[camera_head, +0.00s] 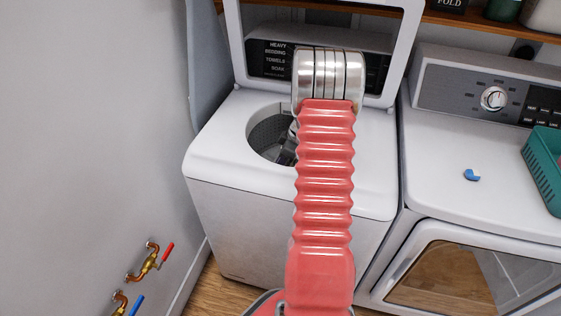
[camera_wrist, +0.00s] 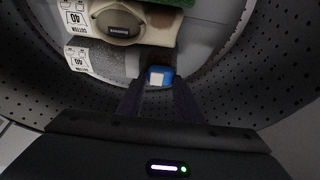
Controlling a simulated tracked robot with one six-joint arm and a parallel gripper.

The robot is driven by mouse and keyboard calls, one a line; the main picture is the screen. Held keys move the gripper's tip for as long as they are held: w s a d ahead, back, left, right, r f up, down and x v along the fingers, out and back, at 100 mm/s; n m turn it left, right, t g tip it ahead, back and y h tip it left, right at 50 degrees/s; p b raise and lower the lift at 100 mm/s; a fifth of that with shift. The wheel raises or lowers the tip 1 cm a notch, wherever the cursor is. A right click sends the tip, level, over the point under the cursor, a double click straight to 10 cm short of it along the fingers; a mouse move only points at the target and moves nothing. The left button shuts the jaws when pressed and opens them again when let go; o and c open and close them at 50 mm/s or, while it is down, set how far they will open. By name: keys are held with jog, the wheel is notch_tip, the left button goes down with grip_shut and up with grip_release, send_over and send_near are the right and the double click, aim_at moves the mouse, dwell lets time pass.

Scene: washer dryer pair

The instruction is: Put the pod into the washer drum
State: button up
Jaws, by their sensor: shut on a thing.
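The washer (camera_head: 240,210) stands with its lid (camera_head: 232,45) up and its drum (camera_head: 262,128) open at the top. My gripper (camera_wrist: 158,84) points down inside the perforated drum wall (camera_wrist: 55,105) in the wrist view. It is shut on the pod (camera_wrist: 157,76), a small blue and white piece between the fingertips. In the head view my red arm covers the right part of the drum opening. Only a dark part of my gripper shows there inside the opening, and the pod is hidden.
Cream cloth (camera_wrist: 155,30) with printed labels and a green piece (camera_wrist: 175,2) lie in the drum beyond the pod. The dryer (camera_head: 440,150) stands to the right, with a small blue object (camera_head: 472,175) and a teal basket (camera_head: 545,165) on top. The raised lid stands behind my arm.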

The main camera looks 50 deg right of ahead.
jog(key=o, duration=1)
jog(key=shift+r, duration=0.1)
jog(key=shift+r, duration=0.2)
jog(key=v, duration=1.2)
jog(key=shift+s+r, duration=0.1)
